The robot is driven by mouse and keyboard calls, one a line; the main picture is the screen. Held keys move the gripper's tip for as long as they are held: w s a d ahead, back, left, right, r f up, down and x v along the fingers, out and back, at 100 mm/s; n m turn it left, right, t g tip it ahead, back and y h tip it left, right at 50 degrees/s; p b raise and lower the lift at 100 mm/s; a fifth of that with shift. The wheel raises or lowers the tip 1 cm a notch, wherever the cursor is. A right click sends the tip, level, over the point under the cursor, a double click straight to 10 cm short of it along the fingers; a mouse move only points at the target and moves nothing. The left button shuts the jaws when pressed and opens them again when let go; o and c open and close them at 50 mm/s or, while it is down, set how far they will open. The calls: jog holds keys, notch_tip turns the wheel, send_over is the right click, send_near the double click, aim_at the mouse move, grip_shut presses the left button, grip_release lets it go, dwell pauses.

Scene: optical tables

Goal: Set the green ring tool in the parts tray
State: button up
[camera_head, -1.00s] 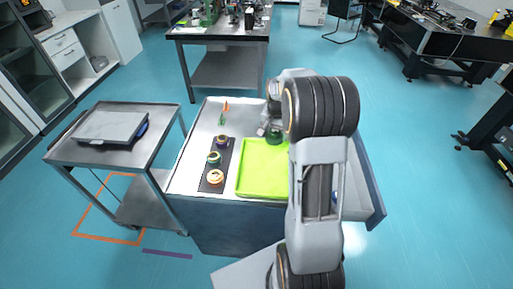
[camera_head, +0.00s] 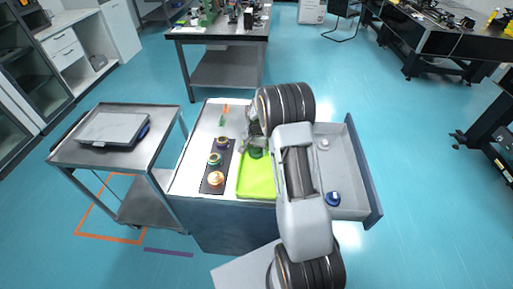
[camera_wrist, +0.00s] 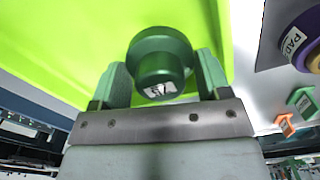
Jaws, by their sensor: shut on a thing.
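The green ring tool (camera_wrist: 160,62) is a dark green, round, stepped piece with a small white label. In the wrist view it sits between the two green fingers of my gripper (camera_wrist: 162,85), which is shut on it. The parts tray (camera_head: 258,186) is bright lime green and lies on the bench top; it fills the upper left of the wrist view (camera_wrist: 60,40). In the head view my gripper (camera_head: 256,150) is at the tray's far edge, partly hidden by my arm. I cannot tell whether the tool touches the tray.
A dark mat (camera_head: 214,172) left of the tray holds several ring pieces. Small orange (camera_head: 226,108) and green (camera_head: 222,121) pieces stand behind it. At right, an open grey drawer (camera_head: 340,165) holds a blue piece (camera_head: 333,199). A cart (camera_head: 165,130) stands at left.

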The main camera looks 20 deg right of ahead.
jog(key=shift+f, duration=0.2)
jog(key=o, duration=0.7)
notch_tip(320, 180, up, 12)
jog(key=b, duration=0.2)
jog(key=s+a+r+n+t, duration=0.2)
jog(key=s+a+r+n, duration=0.3)
jog(key=s+r, duration=0.45)
jog(key=s+a+n+t, duration=0.2)
jog(key=s+a, duration=0.3)
jog(key=s, duration=0.9)
jog(key=shift+s+a+n, duration=0.2)
jog(key=shift+a+n, duration=0.15)
jog(key=shift+n, duration=0.55)
jog(key=shift+r, duration=0.1)
